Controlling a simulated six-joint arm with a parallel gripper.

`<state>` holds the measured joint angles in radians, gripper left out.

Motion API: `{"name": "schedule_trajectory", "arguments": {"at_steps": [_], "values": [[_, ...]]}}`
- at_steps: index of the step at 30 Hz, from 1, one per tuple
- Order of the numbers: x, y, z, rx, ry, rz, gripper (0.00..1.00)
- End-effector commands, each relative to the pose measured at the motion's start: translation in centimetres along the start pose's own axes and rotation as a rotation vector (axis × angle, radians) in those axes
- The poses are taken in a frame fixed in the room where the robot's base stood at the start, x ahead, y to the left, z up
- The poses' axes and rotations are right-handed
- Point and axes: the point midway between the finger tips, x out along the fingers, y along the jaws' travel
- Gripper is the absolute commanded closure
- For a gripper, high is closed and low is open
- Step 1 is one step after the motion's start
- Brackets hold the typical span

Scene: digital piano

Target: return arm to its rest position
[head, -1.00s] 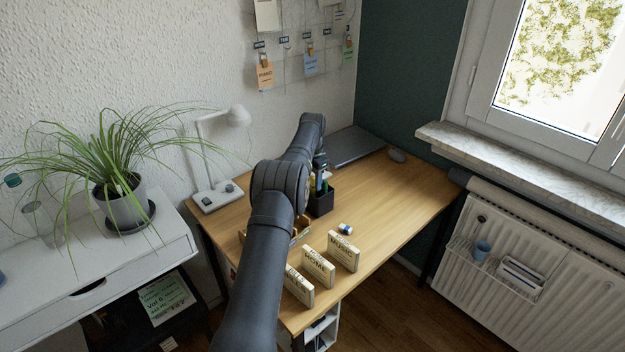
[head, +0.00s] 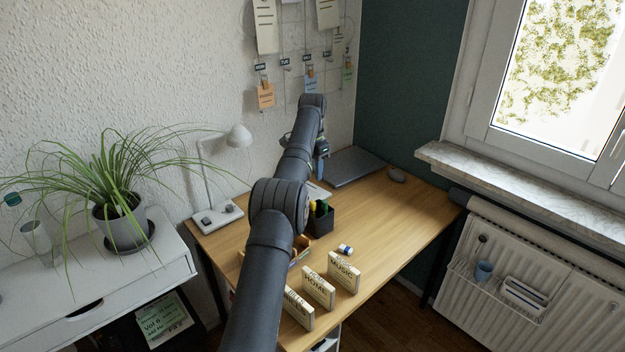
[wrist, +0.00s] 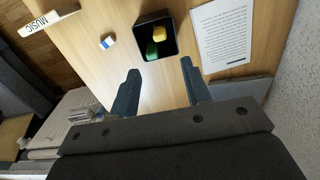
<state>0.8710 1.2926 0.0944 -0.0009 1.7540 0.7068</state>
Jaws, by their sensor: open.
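My arm (head: 280,195) reaches out over the wooden desk (head: 395,225) toward the wall in the head view. In the wrist view my gripper (wrist: 160,82) is open, with its two dark blue fingers apart and nothing between them. The fingers are above the desk, near the black pen cup (wrist: 154,38). In the head view the gripper is mostly hidden behind my arm; a blue finger shows beside it.
The pen cup (head: 322,218) stands right of my arm. An eraser (head: 345,249) and labelled blocks (head: 345,273) lie nearer. A lamp (head: 238,137) stands left, a closed laptop (head: 352,166) at the back. A printed sheet (wrist: 222,33) lies by the cup. Cards (head: 266,95) hang on the wall grid.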

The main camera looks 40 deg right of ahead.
Motion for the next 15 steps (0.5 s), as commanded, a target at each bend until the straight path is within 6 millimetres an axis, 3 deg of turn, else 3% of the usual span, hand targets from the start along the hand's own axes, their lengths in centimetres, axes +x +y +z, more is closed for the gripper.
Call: {"name": "schedule_trajectory", "arguments": {"at_steps": [15], "values": [[-0.61,0.02,0.02,0.000,0.000,0.000,0.56]]}}
